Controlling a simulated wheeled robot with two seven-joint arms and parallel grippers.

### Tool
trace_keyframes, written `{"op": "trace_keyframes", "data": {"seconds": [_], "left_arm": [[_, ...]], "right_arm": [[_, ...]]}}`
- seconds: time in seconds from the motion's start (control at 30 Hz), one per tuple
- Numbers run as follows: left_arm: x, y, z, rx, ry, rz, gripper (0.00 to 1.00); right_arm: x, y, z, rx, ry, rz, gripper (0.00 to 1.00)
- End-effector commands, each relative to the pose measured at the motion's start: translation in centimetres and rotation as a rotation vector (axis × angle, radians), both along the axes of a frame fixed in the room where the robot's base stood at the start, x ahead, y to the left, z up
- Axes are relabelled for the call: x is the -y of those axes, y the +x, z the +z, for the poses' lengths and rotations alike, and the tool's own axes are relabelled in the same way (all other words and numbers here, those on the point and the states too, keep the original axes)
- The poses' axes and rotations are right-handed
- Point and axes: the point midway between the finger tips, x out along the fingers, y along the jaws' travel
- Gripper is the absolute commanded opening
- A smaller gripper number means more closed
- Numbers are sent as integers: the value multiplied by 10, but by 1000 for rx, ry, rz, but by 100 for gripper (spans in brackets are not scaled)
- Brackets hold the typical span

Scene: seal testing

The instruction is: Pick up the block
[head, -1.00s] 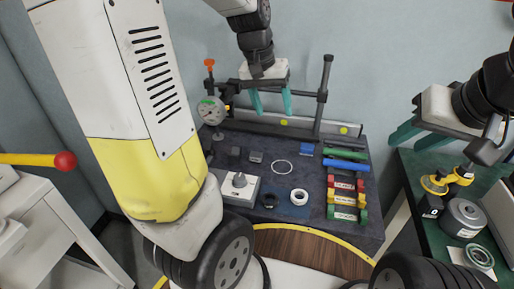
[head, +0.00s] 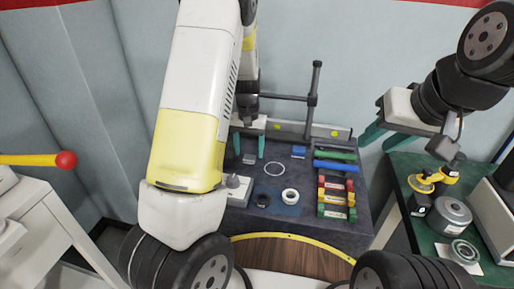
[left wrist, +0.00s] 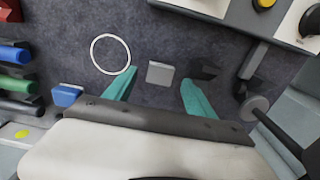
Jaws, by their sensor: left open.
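A small light grey block (head: 249,159) lies on the dark work surface (head: 345,232). The left wrist view shows the grey block (left wrist: 160,74) between the two teal fingertips, with gaps on both sides. My left gripper (head: 249,146) is open, pointing down above it and empty. A small blue block (head: 299,151) lies to the right in the head view; it also shows in the left wrist view (left wrist: 66,95). My right gripper (head: 383,138) is open and empty, raised at the right. My left arm hides the left part of the surface.
A pale ring (head: 274,169), a white ring (head: 290,196) and a dark ring (head: 263,200) lie near the block. Coloured pieces (head: 337,196) sit at the right. A dark block (left wrist: 204,73) is close to one left finger. A metal stand (head: 314,95) rises behind.

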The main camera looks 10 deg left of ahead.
Motion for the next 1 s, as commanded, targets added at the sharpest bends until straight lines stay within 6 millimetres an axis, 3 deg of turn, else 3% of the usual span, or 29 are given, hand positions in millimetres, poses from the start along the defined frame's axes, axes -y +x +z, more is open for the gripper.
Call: {"op": "trace_keyframes", "data": {"seconds": [0.17, 0.43, 0.73, 1.0], "left_arm": [[0, 0, -21, -1, 0, 0, 64], [0, 0, -23, 1, 0, 0, 62], [0, 0, -23, 1, 0, 0, 3], [0, 0, -22, 1, 0, 0, 0]], "right_arm": [[0, 0, 0, 0, 0, 0, 36], [0, 0, 0, 0, 0, 0, 36], [0, 0, 0, 0, 0, 0, 36], [0, 0, 0, 0, 0, 0, 36]]}}
